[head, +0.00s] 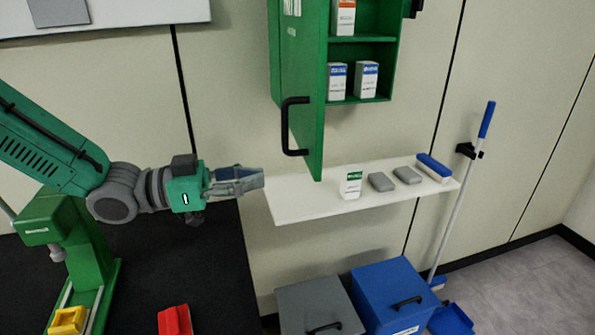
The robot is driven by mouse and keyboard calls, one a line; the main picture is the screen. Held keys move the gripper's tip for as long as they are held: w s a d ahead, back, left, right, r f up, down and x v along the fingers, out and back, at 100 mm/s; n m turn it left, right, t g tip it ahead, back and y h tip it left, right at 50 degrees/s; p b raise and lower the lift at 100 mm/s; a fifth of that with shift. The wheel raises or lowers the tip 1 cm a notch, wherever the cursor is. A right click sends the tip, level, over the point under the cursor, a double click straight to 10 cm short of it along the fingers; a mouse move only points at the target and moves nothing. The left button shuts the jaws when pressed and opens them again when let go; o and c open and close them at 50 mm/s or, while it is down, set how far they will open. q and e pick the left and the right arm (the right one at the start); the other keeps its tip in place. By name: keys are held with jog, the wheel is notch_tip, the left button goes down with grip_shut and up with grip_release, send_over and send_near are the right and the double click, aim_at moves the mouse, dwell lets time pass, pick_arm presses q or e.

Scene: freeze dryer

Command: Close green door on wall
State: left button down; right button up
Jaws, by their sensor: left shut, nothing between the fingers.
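The green door (302,85) of the wall cabinet (363,53) stands open, swung out toward me on the cabinet's left side. It has a black handle (286,127) near its lower part. Several small white boxes sit on the green shelves inside. My left gripper (256,178) reaches in from the left, shut and empty, below and left of the handle and apart from the door. My right gripper is not in view.
A white wall shelf (320,199) below the cabinet holds a white-green box (351,185), two grey items and a blue-topped brush (434,168). Grey (318,306) and blue (393,295) bins stand beneath. A blue-handled pole (463,190) leans at right. A green machine (75,240) stands at lower left.

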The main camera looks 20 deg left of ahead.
aim_at(311, 172)
pick_arm(q)
jog(key=x, duration=0.6)
jog(key=shift+w+p, duration=0.15)
jog(key=shift+p, duration=0.15)
jog(key=shift+w+d, duration=0.25)
jog(key=shift+d, duration=0.25)
jog(key=shift+w+f, duration=0.1)
jog(key=shift+d, duration=0.1)
